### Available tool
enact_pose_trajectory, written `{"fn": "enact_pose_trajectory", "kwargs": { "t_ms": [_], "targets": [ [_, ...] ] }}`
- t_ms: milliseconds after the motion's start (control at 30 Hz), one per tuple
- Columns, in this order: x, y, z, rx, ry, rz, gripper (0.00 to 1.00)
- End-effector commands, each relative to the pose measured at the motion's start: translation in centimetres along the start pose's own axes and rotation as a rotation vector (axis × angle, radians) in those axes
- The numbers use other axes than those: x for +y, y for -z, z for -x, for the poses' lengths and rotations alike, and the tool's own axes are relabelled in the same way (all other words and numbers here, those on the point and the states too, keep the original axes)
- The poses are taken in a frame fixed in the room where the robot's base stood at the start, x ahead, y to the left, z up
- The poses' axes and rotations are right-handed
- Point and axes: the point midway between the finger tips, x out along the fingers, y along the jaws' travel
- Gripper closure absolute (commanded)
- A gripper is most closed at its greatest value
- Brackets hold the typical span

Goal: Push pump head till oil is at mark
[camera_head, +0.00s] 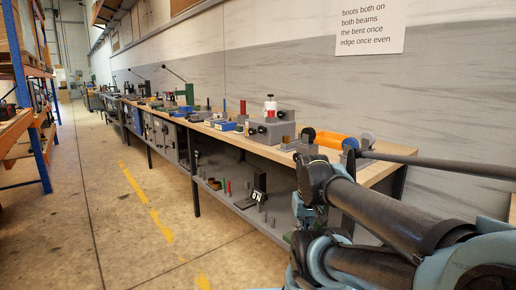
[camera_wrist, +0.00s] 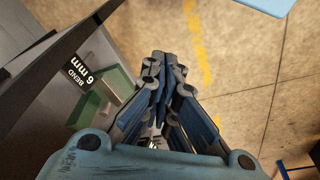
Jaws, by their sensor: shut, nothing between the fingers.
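On the workbench in the head view, a white bottle-like piece with a red band and dark top (camera_head: 270,105) stands on a grey block (camera_head: 272,130); it may be the pump, but it is too small to tell. No oil level or mark can be made out. My gripper (camera_wrist: 164,62) is shut and empty in the wrist view, its fingers together over the floor beside the bench. In the head view my arm is at the lower right, in front of the bench and well apart from the grey block.
An orange cylinder (camera_head: 335,140) lies at the near end of the wooden bench top (camera_head: 388,160). Blue bins (camera_head: 222,125) and tools stand farther along. A lower shelf (camera_head: 235,195) holds small parts. A "6 mm BEND" label (camera_wrist: 85,72) is close in the wrist view. The aisle floor (camera_head: 130,220) is clear.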

Motion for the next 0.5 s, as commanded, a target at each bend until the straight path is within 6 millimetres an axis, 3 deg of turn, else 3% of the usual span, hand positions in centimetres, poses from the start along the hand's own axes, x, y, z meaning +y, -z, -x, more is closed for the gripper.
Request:
{"fn": "enact_pose_trajectory", "kwargs": {
  "t_ms": [500],
  "targets": [
    [0.02,0.87,-0.57,-0.011,0.001,-0.001,1.00]
  ]
}}
